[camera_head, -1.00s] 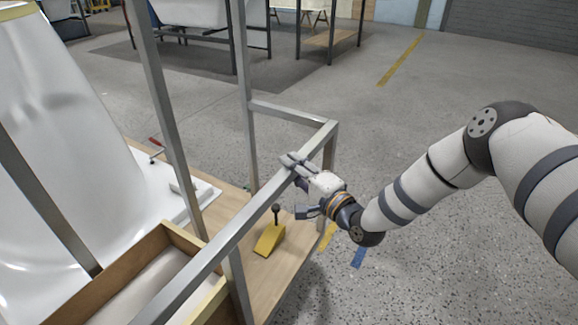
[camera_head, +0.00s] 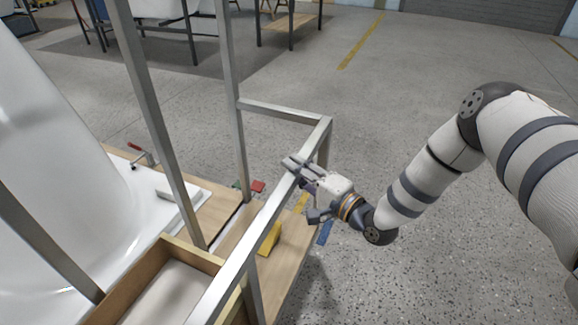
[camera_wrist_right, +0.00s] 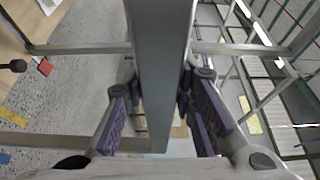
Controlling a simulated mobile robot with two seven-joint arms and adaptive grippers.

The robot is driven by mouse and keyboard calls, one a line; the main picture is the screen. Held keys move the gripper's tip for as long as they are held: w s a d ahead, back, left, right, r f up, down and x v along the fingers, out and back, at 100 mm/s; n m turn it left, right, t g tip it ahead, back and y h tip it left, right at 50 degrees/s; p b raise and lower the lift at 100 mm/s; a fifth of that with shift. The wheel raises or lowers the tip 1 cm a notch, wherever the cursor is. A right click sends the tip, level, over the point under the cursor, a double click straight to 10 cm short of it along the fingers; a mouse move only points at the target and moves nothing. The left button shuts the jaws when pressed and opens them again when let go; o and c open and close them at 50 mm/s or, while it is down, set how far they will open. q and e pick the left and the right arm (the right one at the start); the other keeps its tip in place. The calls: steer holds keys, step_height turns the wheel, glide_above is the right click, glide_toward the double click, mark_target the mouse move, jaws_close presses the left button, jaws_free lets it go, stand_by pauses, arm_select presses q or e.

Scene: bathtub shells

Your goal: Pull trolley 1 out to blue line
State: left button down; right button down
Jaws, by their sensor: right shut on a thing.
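The trolley has a grey metal frame (camera_head: 278,113) and a wooden deck (camera_head: 290,262); no number is readable on it. My right gripper (camera_head: 296,166) is shut on its long upper rail (camera_head: 245,245), near the right corner. In the right wrist view the rail (camera_wrist_right: 160,60) runs between the purple-padded fingers (camera_wrist_right: 165,108). My left gripper is out of view.
A white tub shell (camera_head: 60,150) and a wooden box (camera_head: 190,262) are on the trolley. A yellow wedge (camera_head: 270,238) sits on the deck. Grey floor (camera_head: 430,90) to the right is clear.

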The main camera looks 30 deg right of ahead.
steer(key=shift+s+d, duration=0.15)
steer(key=c, duration=1.3)
jaws_free()
steer(key=v, duration=1.2)
